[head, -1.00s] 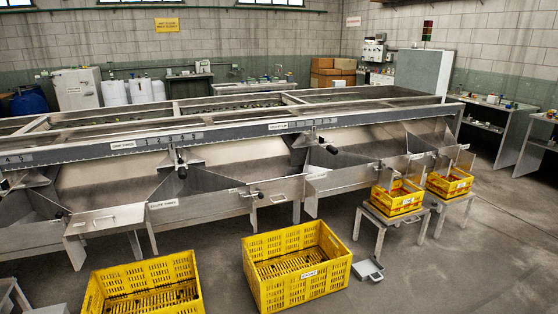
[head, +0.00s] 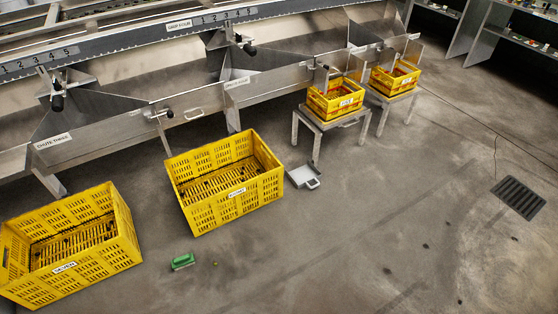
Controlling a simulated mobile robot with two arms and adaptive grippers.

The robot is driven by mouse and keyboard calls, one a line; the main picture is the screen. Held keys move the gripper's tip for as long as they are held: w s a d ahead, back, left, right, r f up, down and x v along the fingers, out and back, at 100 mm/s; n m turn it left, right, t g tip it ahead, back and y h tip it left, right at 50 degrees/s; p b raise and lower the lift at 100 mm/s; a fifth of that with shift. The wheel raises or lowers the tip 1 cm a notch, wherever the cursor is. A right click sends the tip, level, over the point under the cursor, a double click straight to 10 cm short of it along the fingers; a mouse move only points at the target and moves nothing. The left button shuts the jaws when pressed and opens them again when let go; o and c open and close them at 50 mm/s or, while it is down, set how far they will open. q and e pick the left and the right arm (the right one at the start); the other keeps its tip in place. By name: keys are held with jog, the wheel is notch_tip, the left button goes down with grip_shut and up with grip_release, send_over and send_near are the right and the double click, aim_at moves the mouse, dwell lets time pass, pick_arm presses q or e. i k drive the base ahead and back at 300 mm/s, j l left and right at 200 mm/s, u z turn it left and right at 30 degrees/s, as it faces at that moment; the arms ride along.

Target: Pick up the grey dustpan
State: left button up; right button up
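The grey dustpan (head: 304,177) lies on the concrete floor in the head view. It is a small, light grey pan with its handle pointing to the lower right. It is just right of the middle yellow crate and in front of the left metal stand. A small gap seems to separate it from the crate's right corner. Neither of my grippers shows in the head view.
Yellow crates stand on the floor at left (head: 127,222) and middle (head: 277,180). Two smaller yellow crates sit on metal stands (head: 318,127). A green brush (head: 183,261) lies on the floor. A drain grate (head: 518,197) is at right. The floor right of the dustpan is mostly clear.

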aim_at(302, 177)
jog(key=l, duration=0.5)
jog(key=i+l, duration=0.1)
jog(key=l, duration=0.35)
jog(key=i+j, duration=0.15)
jog(key=i, duration=0.3)
jog(key=i+j+z, duration=0.1)
jog(key=i, duration=0.35)
jog(key=i+j, duration=0.25)
jog(key=i, duration=0.2)
jog(key=z, duration=0.05)
